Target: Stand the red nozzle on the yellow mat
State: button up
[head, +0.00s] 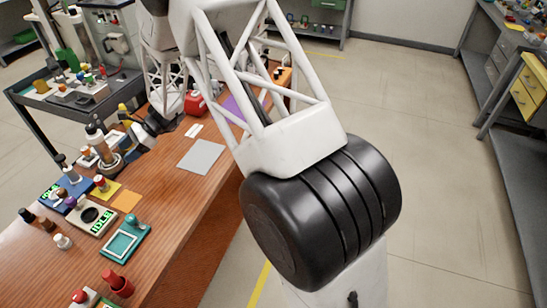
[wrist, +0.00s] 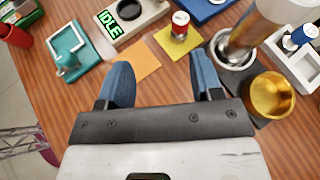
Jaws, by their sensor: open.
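A small red-topped piece with a pale band, which looks like the red nozzle (wrist: 180,24), stands upright on the yellow mat (wrist: 172,44). The nozzle (head: 100,182) and the yellow mat (head: 107,191) also show in the head view. My gripper (wrist: 160,84) is open, with its two blue-grey fingers apart and nothing between them. It is above the table on the near side of the mat in the wrist view, clear of the nozzle. The nozzle's foot is small in both views.
An orange mat (wrist: 133,67) lies beside the yellow one. A scale reading IDLE (wrist: 131,18), a teal tray (wrist: 70,50), a metal cylinder (wrist: 247,40) and a gold cup (wrist: 270,95) stand close by. A grey mat (head: 201,156) lies on open table.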

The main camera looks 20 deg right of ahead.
jog(key=s+d+r+n+t+h, duration=0.1)
jog(key=s+d+r+n+h, duration=0.6)
jog(key=s+d+r, duration=1.15)
jog(key=s+d+r+n+t+h, duration=0.1)
jog(key=s+d+r+n+h, duration=0.1)
jog(key=s+d, duration=0.3)
jog(key=s+d+r+n+t+h, duration=0.1)
jog(key=s+d, duration=0.4)
jog(key=s, duration=0.8)
jog(key=s+d+r+n+t+h, duration=0.2)
jog(key=s+d+n, duration=0.2)
jog(key=s, duration=0.5)
jog(key=shift+s+d+r+h, duration=0.25)
jog(key=shift+d+r+h, duration=0.05)
jog(key=shift+d+r, duration=0.1)
jog(key=shift+w, duration=0.1)
